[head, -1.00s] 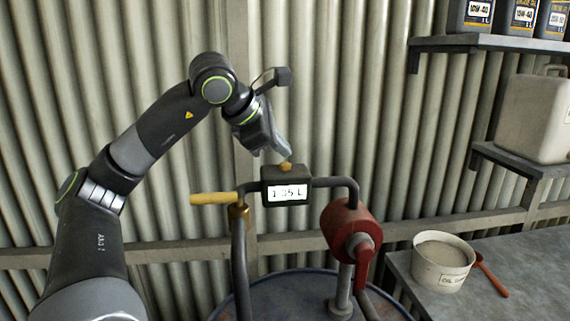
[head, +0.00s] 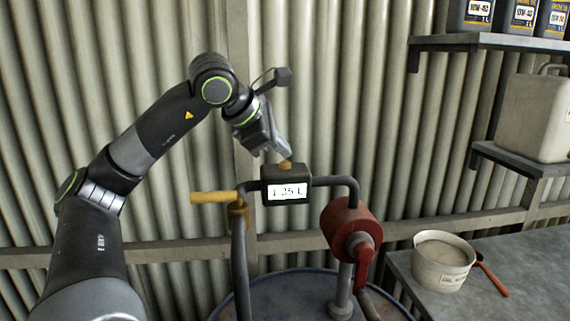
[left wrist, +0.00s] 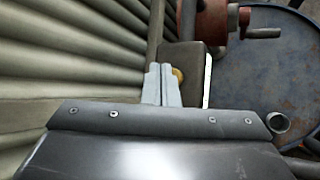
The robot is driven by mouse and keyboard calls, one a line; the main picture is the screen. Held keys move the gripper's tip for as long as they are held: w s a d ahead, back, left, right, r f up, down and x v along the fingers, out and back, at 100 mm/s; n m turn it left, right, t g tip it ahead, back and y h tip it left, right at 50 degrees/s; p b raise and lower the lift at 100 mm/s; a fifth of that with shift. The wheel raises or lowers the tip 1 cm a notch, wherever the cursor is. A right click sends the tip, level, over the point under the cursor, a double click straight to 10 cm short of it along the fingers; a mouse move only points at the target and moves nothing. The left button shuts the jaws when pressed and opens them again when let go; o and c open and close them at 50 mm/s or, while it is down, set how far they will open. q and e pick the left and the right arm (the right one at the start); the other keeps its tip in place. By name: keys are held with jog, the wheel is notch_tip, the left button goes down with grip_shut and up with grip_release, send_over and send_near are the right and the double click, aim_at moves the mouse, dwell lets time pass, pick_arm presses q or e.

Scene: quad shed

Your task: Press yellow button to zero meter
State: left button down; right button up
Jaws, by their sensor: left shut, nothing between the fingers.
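The meter (head: 287,185) is a dark box on the pipe above the drum. Its white display reads about 1.35 L, a little blurred. The yellow button (head: 286,165) sits on top of the meter, and it also shows in the left wrist view (left wrist: 178,76). My left gripper (head: 284,157) is shut and empty, pointing down and to the right. Its fingertips are at the button; I cannot tell whether they touch or press it. In the left wrist view the closed fingers (left wrist: 161,82) partly cover the button. My right gripper is not in view.
A red pump (head: 349,228) stands on the blue drum (head: 290,290), with a yellow-handled nozzle (head: 213,197) left of the meter. Shelves with bottles (head: 521,14) and a jerrycan (head: 533,118) hang on the right wall.

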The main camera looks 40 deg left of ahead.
pick_arm(q)
jog(key=shift+f, duration=0.25)
jog(key=shift+f+b, duration=0.5)
dwell(0.5)
jog(key=shift+r, duration=0.15)
jog(key=shift+r+p, duration=0.8)
jog(key=shift+p, duration=0.1)
notch_tip(320, 180, up, 5)
jog(key=p, duration=0.5)
